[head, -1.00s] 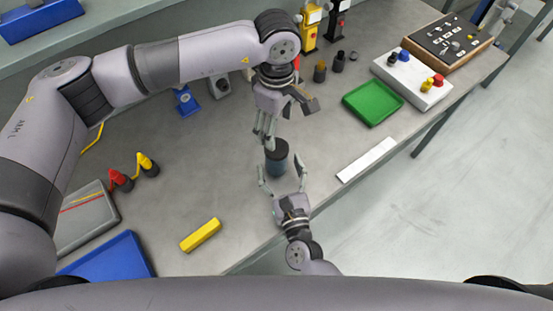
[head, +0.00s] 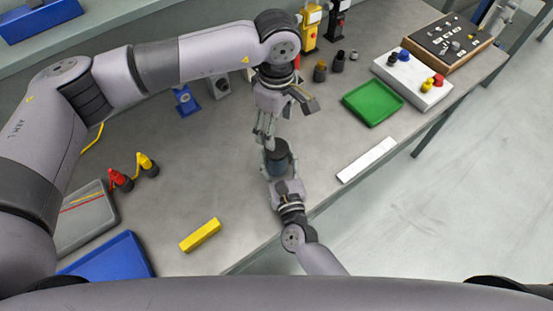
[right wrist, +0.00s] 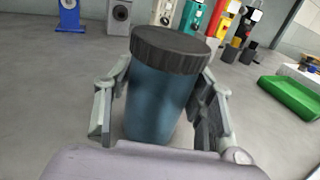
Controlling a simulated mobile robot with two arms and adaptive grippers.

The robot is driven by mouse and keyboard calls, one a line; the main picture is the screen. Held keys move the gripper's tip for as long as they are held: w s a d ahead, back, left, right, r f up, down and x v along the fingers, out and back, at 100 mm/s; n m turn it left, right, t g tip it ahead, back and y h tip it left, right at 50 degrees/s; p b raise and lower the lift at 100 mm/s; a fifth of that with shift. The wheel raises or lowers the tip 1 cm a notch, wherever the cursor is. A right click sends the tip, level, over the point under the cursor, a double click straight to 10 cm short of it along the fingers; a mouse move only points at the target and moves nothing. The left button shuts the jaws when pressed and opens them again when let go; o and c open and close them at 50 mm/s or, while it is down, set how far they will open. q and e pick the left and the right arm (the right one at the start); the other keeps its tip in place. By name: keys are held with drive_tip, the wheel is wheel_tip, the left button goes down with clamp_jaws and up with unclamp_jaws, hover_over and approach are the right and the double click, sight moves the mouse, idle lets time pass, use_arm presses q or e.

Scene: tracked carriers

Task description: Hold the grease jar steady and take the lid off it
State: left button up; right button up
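The grease jar (head: 281,168) stands upright on the bench near its front edge. In the right wrist view it is a blue-grey cylinder (right wrist: 156,105) with a wide, dark ribbed lid (right wrist: 170,48) seated on top. My right gripper (head: 280,166) is around the jar's body from the front, one finger on each side. In the right wrist view its fingers (right wrist: 160,108) look open, with a gap beside the lower left of the jar. My left gripper (head: 267,140) points down close to the lid in the head view. It does not show in the right wrist view; its finger spacing is unclear.
A yellow block (head: 200,235) and red and yellow items (head: 146,164) lie to the left. A green tray (head: 372,103) and a white strip (head: 366,160) lie to the right. Dark small bottles (head: 338,61) stand behind. The bench around the jar is mostly clear.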

sight(276, 159)
clamp_jaws()
idle(0.4)
use_arm(q)
drive_tip(key=m, duration=0.3)
drive_tip(key=shift+m, duration=0.4)
drive_tip(key=m, duration=0.5)
drive_tip(key=shift+m, duration=0.3)
drive_tip(key=m, duration=0.3)
drive_tip(key=shift+m, duration=0.3)
drive_tip(key=m, duration=0.4)
drive_tip(key=shift+f+m, duration=0.4)
drive_tip(key=shift+m, duration=0.1)
wheel_tip(276, 159, down, 7)
drive_tip(key=shift+f, duration=0.15)
